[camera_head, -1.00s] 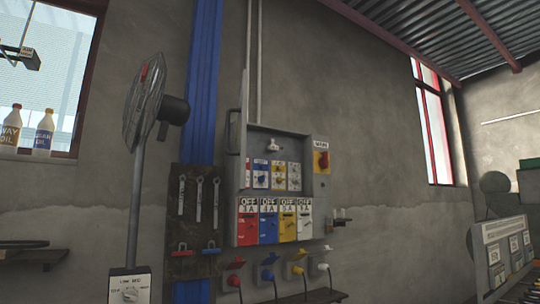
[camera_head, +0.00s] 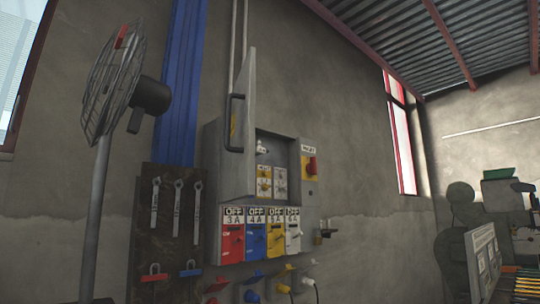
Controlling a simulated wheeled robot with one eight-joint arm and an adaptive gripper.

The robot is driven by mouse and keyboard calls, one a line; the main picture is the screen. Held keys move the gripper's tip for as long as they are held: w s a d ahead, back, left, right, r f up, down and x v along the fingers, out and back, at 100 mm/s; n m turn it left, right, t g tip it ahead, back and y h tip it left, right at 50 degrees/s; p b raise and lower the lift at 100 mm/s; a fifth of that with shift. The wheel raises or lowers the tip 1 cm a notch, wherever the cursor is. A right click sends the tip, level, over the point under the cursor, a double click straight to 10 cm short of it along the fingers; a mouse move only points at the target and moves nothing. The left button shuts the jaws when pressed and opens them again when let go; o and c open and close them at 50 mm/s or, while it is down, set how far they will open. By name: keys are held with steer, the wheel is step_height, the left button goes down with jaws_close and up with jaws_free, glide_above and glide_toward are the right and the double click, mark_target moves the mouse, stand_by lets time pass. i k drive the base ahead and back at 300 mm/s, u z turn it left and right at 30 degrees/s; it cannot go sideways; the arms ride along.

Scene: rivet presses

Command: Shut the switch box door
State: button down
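The grey switch box (camera_head: 212,166) is mounted on the wall near the middle of the head camera view. Its door (camera_head: 248,95) is hinged open and sticks out from the box, seen nearly edge-on, with a dark handle (camera_head: 233,123) on it. The box's inside shows right of the door, with white and yellow switches (camera_head: 264,180). The door hides the left part of the inside. My gripper is not in view.
Below the box are red, blue, yellow and white switch panels (camera_head: 255,243) and several plugs with cables. A yellow panel with a red knob (camera_head: 311,166) sits at its right. A fan (camera_head: 112,85) and a tool board with wrenches (camera_head: 165,235) stand at left.

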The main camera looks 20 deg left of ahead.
mark_target(237, 173)
steer(key=z, duration=0.6)
steer(key=k, duration=1.2)
steer(key=u, duration=1.8)
steer(key=i, duration=1)
steer(key=u, duration=0.1)
steer(key=k, duration=0.1)
steer(key=z, duration=0.1)
